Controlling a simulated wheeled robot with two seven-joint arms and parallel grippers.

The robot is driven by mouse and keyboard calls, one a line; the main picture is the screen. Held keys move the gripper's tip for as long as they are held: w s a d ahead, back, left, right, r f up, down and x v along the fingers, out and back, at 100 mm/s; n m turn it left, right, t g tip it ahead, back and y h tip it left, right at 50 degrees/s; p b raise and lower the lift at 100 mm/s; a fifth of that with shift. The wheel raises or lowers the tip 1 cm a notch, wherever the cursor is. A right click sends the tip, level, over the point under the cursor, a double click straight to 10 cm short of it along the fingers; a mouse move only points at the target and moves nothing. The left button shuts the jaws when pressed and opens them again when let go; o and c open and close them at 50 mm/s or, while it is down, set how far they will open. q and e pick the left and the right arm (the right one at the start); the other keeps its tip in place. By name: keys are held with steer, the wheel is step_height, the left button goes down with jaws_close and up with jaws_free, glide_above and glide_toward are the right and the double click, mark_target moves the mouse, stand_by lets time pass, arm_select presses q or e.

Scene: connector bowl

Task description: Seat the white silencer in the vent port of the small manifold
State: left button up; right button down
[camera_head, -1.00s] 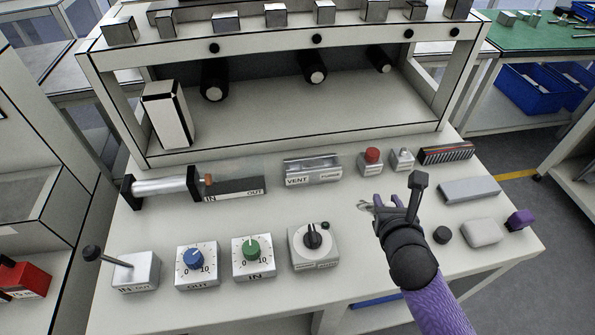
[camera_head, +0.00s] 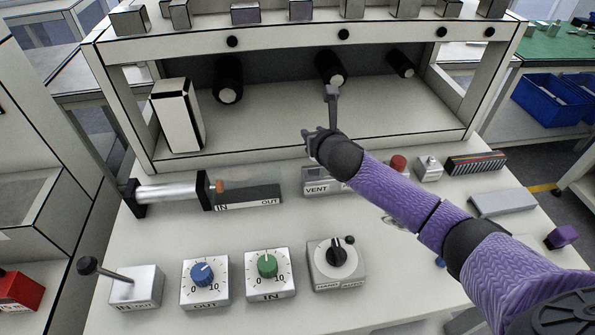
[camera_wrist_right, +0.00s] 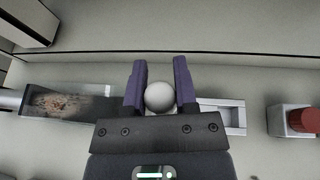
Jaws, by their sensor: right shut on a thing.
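My right gripper (camera_head: 313,135) is above the back of the bench, behind and over the VENT block, with its arm reaching in from the lower right. In the right wrist view its two purple fingers (camera_wrist_right: 160,75) are shut on a round white part, the white silencer (camera_wrist_right: 159,97). The silencer cannot be made out in the head view. The pale block labelled VENT (camera_head: 316,188), apparently the small manifold, is partly hidden by my right arm. It also shows in the right wrist view (camera_wrist_right: 238,116), right of the fingers. Its vent port cannot be made out. My left gripper is out of view.
The IN/OUT block (camera_head: 248,200) with a cylinder (camera_head: 170,193) lies left of the VENT block. A red button (camera_head: 398,163) stands to its right. Blue (camera_head: 202,273) and green (camera_head: 267,265) dials are in front. A raised shelf frame (camera_head: 300,38) stands behind.

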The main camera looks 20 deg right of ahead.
mark_target(313, 168)
step_height(313, 168, down, 7)
steer(key=b, duration=0.2)
steer(key=shift+r+b, duration=0.1)
steer(key=shift+b, duration=0.3)
steer(key=shift+f, duration=0.35)
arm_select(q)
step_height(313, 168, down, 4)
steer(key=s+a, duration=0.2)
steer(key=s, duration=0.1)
arm_select(e)
steer(key=c, duration=0.8)
jaws_free()
steer(key=o, duration=0.4)
steer(key=shift+s+r, duration=0.2)
steer(key=shift+r, duration=0.05)
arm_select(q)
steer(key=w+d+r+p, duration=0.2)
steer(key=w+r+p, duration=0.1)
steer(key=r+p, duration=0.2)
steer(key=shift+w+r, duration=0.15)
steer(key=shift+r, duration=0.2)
arm_select(e)
steer(key=v, duration=1.1)
steer(key=shift+s, duration=0.3)
steer(key=shift+a, duration=0.1)
